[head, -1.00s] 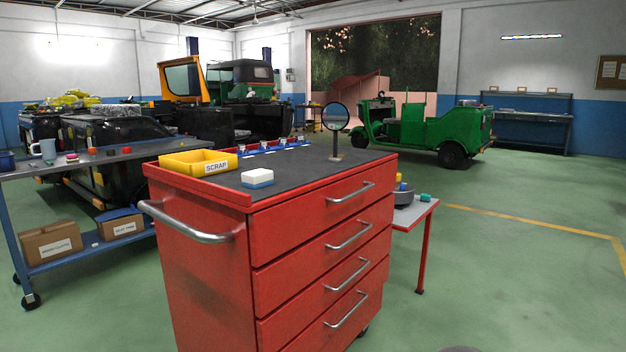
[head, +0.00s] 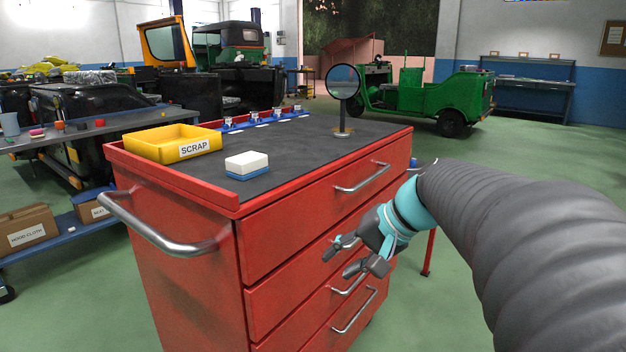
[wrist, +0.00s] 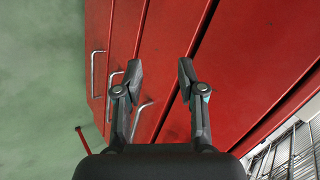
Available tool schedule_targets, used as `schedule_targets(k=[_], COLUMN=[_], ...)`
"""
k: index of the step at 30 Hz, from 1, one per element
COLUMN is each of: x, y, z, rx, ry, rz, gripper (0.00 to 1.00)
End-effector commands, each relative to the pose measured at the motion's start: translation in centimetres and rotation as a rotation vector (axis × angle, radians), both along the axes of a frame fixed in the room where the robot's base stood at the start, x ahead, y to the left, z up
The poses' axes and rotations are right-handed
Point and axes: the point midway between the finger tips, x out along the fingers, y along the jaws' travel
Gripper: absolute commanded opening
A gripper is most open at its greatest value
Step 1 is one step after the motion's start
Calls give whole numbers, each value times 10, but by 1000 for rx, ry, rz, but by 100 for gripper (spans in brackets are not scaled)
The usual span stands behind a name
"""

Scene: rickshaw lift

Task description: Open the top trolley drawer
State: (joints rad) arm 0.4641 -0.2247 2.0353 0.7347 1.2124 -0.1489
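The red trolley (head: 190,265) stands in front of me in the head view. Its top drawer (head: 300,212) is shut, with a silver bar handle (head: 362,178) on its front. My gripper (head: 340,262) is open and empty in front of the drawer fronts, below the top handle, and covers much of the second drawer's handle. In the wrist view my two fingers (wrist: 160,78) are spread and point at the red fronts.
On the trolley top are a yellow SCRAP bin (head: 172,143), a white and blue block (head: 247,165) and a round magnifier on a stand (head: 342,85). A side rail (head: 160,235) juts out at the left. A workbench (head: 90,130) stands further left.

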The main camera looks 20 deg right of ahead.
Motion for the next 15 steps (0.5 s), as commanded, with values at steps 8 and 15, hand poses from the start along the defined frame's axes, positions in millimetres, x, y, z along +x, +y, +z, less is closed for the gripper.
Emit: schedule_targets(k=[8, 15], x=[83, 105], y=[-118, -204], z=[47, 74], rx=[369, 538], ry=[-161, -321], rz=[-174, -251], gripper=[39, 39])
